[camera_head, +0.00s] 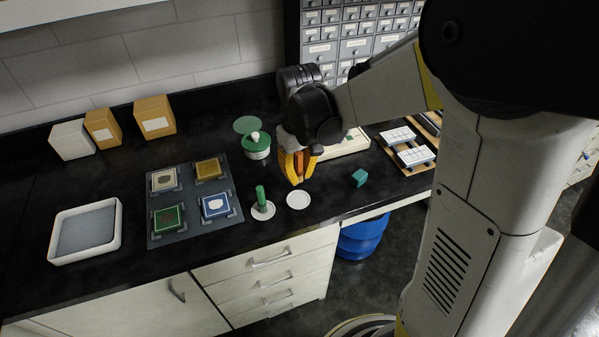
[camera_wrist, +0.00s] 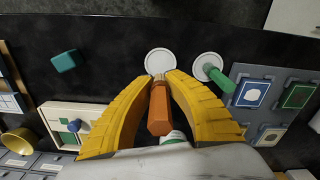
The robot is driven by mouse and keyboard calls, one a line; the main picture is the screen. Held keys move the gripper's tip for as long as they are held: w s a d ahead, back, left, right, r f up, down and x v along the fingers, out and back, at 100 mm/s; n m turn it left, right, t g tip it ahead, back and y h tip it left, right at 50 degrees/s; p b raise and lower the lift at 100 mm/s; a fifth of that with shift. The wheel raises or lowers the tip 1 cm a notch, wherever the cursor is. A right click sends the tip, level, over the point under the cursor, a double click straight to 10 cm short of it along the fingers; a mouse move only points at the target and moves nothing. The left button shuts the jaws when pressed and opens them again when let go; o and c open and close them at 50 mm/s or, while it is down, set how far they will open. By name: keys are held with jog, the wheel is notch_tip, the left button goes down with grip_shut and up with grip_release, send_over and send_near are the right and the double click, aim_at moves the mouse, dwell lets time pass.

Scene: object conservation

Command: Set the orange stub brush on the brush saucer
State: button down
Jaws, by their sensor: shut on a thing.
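My gripper (camera_head: 297,178) has yellow fingers shut on the orange stub brush (camera_wrist: 160,112), whose bristle end lies between the fingertips in the wrist view. In the head view the fingers mostly hide the brush. An empty white round saucer (camera_head: 298,200) lies on the black bench just below and in front of the fingertips; it also shows in the wrist view (camera_wrist: 160,62), just beyond the fingertips. The brush appears to be held above the bench, apart from this saucer. A second white saucer (camera_head: 263,213) beside it, on the left, carries an upright green stub brush (camera_head: 261,196).
A grey mat (camera_head: 181,201) with several framed tiles lies left of the saucers. A white tray (camera_head: 56,240) is farther left. A green-lidded white pot (camera_head: 258,147) stands behind. A teal cube (camera_head: 359,178) sits to the right, near the bench's front edge.

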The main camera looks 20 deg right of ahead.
aim_at(299, 164)
jog(key=shift+w+a+f, duration=0.1)
jog(key=shift+a+f, duration=0.05)
jog(key=shift+f, duration=0.3)
jog(key=shift+f+b, duration=3.05)
jog(key=shift+f, duration=0.6)
jog(key=shift+f, duration=0.15)
jog(key=c, duration=1.4)
grip_release()
jog(key=shift+o, duration=0.2)
notch_tip(299, 164, up, 12)
jog(key=shift+r, duration=0.1)
